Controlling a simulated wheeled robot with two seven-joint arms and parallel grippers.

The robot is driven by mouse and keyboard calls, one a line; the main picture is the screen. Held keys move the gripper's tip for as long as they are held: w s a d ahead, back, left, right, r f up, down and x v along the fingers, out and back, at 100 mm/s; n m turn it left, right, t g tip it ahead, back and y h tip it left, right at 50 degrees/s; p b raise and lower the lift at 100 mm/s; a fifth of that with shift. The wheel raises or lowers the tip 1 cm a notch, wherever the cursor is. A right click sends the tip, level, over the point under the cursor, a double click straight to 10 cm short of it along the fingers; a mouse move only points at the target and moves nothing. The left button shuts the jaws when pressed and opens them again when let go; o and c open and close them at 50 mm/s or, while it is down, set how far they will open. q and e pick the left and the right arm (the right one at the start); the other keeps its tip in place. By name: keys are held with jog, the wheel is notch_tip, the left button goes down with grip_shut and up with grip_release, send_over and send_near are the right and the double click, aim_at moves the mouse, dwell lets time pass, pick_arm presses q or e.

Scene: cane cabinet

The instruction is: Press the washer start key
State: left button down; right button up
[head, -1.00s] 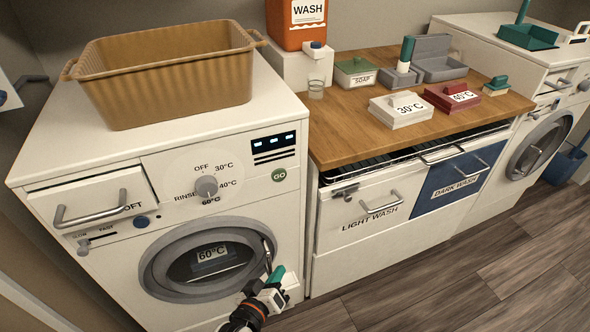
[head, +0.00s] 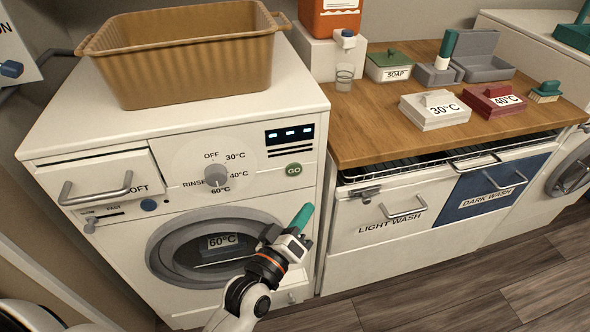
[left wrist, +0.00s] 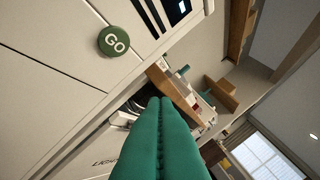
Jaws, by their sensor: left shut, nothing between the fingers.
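The washer (head: 110,160) stands at the left in the head view. Its round green GO key (head: 294,170) is on the front panel, below the lit display. The key also shows in the left wrist view (left wrist: 113,41), at the upper left. My left gripper (head: 303,214) is in front of the washer, below the key and apart from it. Its green fingers (left wrist: 160,130) are pressed together with nothing between them. The dial (head: 215,177) points down toward 60°C. The round door (head: 215,248) is closed, with a 60°C label behind the glass. My right gripper is not in view.
A brown basket (head: 185,60) sits on the washer. To the right, a wooden counter (head: 390,130) carries a cup (head: 344,77), a soap box (head: 390,66) and labelled boxes. Below it are the light wash (head: 375,215) and dark wash (head: 490,185) drawers. The floor in front is clear.

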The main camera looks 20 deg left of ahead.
pick_arm(q)
jog(key=b, duration=0.2)
send_near(301, 169)
jog(key=w+d, duration=0.3)
jog(key=shift+w+a+r, duration=0.15)
jog(key=shift+w+a, duration=0.4)
jog(key=shift+w, duration=0.3)
dwell(0.3)
jog(key=shift+w, duration=0.1)
dwell(0.8)
jog(key=shift+w+a+p, duration=0.25)
jog(key=shift+p, duration=0.05)
jog(key=shift+w+a, duration=0.2)
jog(key=shift+w, duration=0.1)
dwell(0.7)
jog(key=shift+s+d, duration=0.1)
jog(key=shift+s, duration=0.05)
jog(key=shift+s+d+p, duration=0.35)
jog(key=shift+s+p, duration=0.2)
jog(key=shift+p, duration=0.05)
